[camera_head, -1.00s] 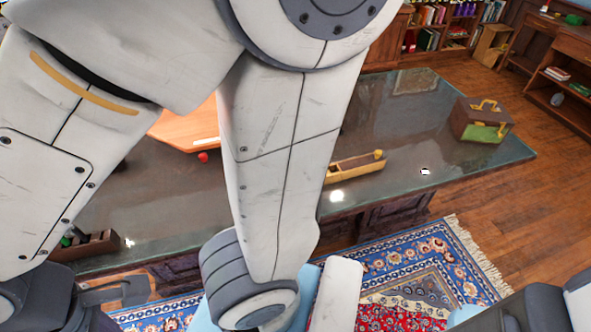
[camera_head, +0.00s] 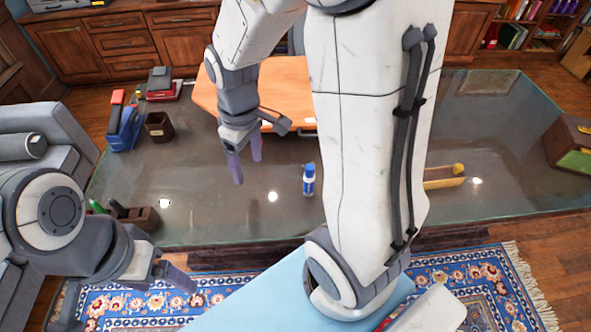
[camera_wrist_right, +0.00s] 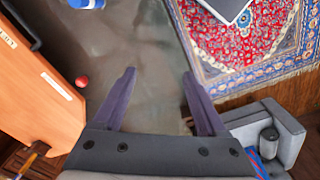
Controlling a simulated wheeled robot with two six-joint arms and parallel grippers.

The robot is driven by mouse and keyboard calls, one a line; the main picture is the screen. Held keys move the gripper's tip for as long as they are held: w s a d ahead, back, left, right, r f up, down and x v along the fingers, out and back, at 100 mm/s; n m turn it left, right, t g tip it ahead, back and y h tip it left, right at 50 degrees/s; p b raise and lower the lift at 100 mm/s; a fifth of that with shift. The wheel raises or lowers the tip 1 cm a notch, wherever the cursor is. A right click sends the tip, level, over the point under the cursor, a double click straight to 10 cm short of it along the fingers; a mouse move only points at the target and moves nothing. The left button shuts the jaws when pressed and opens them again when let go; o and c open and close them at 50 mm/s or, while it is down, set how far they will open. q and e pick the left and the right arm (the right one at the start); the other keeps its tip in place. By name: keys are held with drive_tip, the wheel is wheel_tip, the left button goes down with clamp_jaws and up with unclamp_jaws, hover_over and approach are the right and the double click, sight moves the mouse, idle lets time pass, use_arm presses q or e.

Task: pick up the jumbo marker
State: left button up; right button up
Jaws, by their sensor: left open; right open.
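A blue-and-white upright cylinder (camera_head: 309,180) stands on the glass desk top, right of my right gripper (camera_head: 243,167); it may be the jumbo marker, but I cannot read its label. In the right wrist view, a blue-and-white end (camera_wrist_right: 87,3) shows cut off at the top edge, ahead and left of the fingers. My right gripper is open and empty above the desk; its spread fingers also show in the wrist view (camera_wrist_right: 158,77). My left gripper (camera_head: 178,278) is open at the lower left, over the rug in front of the desk, and partly visible.
An orange board (camera_head: 275,85) lies on the desk behind. A red ball (camera_wrist_right: 82,82) sits beside it. A dark pen tray (camera_head: 133,216), a brown cup (camera_head: 158,126) and a blue stapler-like object (camera_head: 124,127) stand left. A yellow-ended wooden object (camera_head: 445,177) lies right.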

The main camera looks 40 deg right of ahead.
drive_tip(key=w+d+f+m+b, duration=0.1)
drive_tip(key=d+f, duration=0.2)
drive_tip(key=d, duration=0.2)
drive_tip(key=w+d+f+b, duration=0.1)
drive_tip(key=d+f, duration=0.2)
drive_tip(key=d, duration=0.3)
approach(309, 177)
drive_tip(key=shift+w+d+f+b, duration=0.2)
drive_tip(key=shift+w+f, duration=0.1)
drive_tip(key=shift+w, duration=0.2)
drive_tip(key=shift+w+d+f+b, duration=0.1)
drive_tip(key=shift+w+f+b, duration=0.05)
drive_tip(key=shift+w+f, duration=0.3)
drive_tip(key=f, duration=0.4)
drive_tip(key=shift+s+d+f, duration=0.1)
drive_tip(key=shift+d+f, duration=0.1)
drive_tip(key=shift+f, duration=0.05)
drive_tip(key=shift+s+a+f+p, duration=0.1)
drive_tip(key=shift+f+p, duration=0.15)
drive_tip(key=shift+f, duration=1.2)
drive_tip(key=shift+s+a+f+p, duration=0.1)
drive_tip(key=shift+f+p, duration=0.1)
drive_tip(key=shift+f, duration=1.3)
use_arm(q)
wheel_tip(309, 177, down, 3)
drive_tip(key=shift+d+r, duration=0.1)
use_arm(e)
clamp_jaws()
